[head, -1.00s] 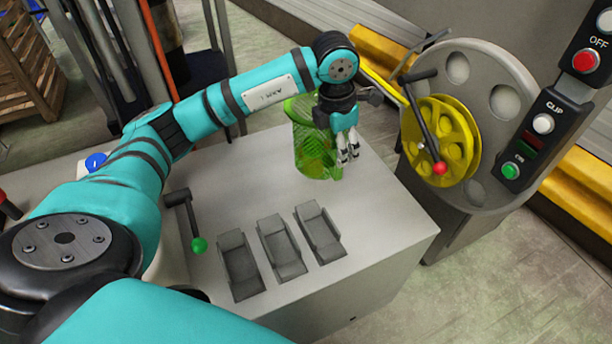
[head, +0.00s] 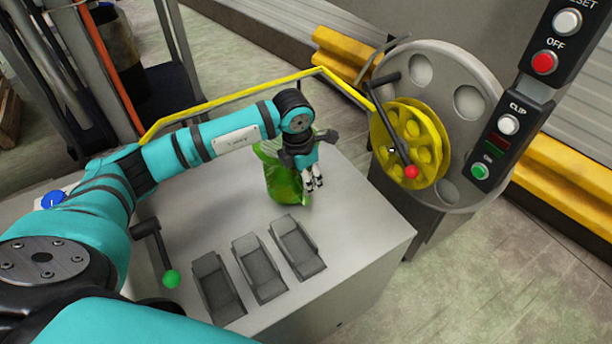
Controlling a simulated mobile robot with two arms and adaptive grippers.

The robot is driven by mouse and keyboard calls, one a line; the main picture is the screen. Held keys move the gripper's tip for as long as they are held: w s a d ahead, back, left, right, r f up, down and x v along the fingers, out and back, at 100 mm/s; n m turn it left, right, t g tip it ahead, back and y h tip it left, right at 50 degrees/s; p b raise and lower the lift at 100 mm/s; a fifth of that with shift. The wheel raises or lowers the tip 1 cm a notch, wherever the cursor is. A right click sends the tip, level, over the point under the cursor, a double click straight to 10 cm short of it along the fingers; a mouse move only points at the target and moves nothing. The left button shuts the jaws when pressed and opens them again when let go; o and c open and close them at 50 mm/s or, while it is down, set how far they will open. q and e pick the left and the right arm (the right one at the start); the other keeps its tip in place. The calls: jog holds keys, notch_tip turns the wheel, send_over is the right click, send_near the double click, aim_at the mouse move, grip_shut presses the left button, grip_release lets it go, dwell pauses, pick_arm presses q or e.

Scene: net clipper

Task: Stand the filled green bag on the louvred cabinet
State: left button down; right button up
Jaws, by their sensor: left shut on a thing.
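The filled green bag (head: 277,178) is upright over the back part of the louvred cabinet's pale top (head: 372,228). My left gripper (head: 313,184) points down at the bag's right side, with its fingers shut on the bag. The gripper and wrist cover the bag's upper right part. The bag's base looks at or very near the top surface; I cannot tell whether it touches. My right gripper is not in view.
Several grey louvre pieces (head: 259,269) line the cabinet's front part. A green-knobbed lever (head: 171,278) is at its left. A yellow rail (head: 235,95) runs behind. A wheel with a yellow reel (head: 425,140) and a button panel (head: 510,125) stand right. The cabinet's right top is clear.

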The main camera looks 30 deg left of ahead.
pick_arm(q)
jog(key=shift+w, duration=0.1)
jog(key=c, duration=1.2)
grip_release()
jog(key=shift+f, duration=0.1)
jog(key=o, duration=0.4)
jog(key=shift+c, duration=0.2)
jog(key=shift+r, duration=0.25)
notch_tip(320, 180, up, 12)
jog(key=s+b, duration=0.1)
jog(key=shift+s+a+f, duration=0.2)
jog(key=shift+s+a, duration=0.15)
jog(key=shift+a, duration=0.05)
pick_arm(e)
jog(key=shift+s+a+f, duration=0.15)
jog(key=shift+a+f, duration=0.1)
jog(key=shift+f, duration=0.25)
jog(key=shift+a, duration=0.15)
